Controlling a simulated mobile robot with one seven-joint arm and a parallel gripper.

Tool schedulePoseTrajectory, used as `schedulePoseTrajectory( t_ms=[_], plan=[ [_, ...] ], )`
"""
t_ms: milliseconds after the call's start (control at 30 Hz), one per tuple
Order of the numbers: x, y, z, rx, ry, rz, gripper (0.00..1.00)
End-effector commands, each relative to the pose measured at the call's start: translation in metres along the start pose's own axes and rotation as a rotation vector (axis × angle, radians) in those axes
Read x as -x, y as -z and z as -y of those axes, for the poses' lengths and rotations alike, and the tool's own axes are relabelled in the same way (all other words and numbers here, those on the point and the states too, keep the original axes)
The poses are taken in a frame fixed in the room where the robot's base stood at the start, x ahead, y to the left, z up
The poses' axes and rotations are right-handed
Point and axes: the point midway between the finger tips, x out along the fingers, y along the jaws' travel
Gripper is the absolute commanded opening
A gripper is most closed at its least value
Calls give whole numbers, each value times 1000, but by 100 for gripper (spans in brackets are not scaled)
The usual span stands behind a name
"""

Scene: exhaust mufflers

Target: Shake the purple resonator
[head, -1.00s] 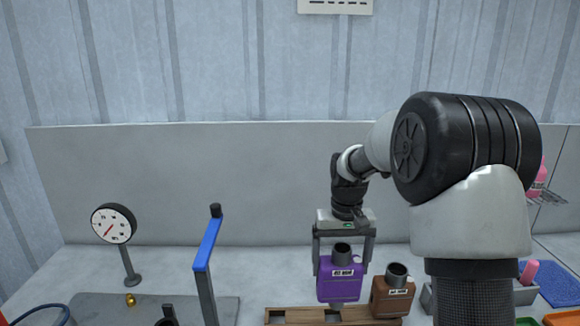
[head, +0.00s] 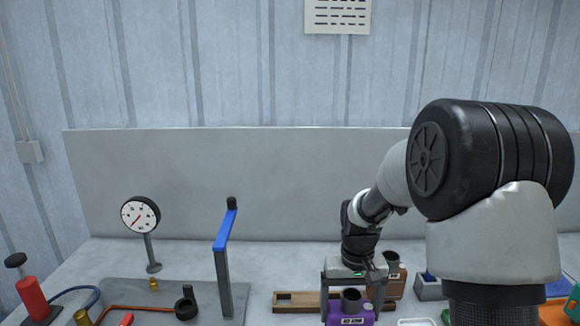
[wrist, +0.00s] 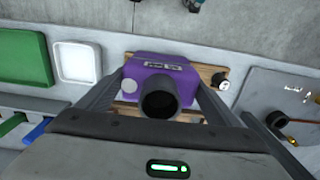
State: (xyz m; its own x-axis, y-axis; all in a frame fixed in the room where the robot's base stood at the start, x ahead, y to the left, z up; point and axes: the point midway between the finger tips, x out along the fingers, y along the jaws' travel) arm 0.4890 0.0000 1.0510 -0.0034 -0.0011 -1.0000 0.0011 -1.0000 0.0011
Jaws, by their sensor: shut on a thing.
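The purple resonator (head: 350,317) is a boxy body with a dark round neck on top and a white label on its front. It is at the bottom of the head view, in front of the wooden rack. My gripper (head: 350,300) is shut on it, with one finger on each side. In the wrist view the purple resonator (wrist: 161,75) sits between the two fingers of my gripper (wrist: 160,95), its dark neck toward the camera. Its lower part is cut off or hidden.
A wooden rack (head: 290,300) lies behind the resonator. A brown muffler (head: 396,285) stands at its right end. A blue-handled post (head: 225,240) and a pressure gauge (head: 140,215) stand to the left. A green tray (wrist: 20,48) and a white tray (wrist: 77,64) show in the wrist view.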

Motion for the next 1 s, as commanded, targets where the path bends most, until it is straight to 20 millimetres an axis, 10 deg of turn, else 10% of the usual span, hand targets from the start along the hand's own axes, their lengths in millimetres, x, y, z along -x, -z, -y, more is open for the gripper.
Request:
schedulePoseTrajectory(
  t_ms=[200, 533, 1000],
  plan=[
    [-19, -38, 0, -1, 0, -1, 25],
    [-19, -44, 4, 8, -3, -14, 25],
    [101, -55, 85, 166, -56, -212, 25]
  ],
)
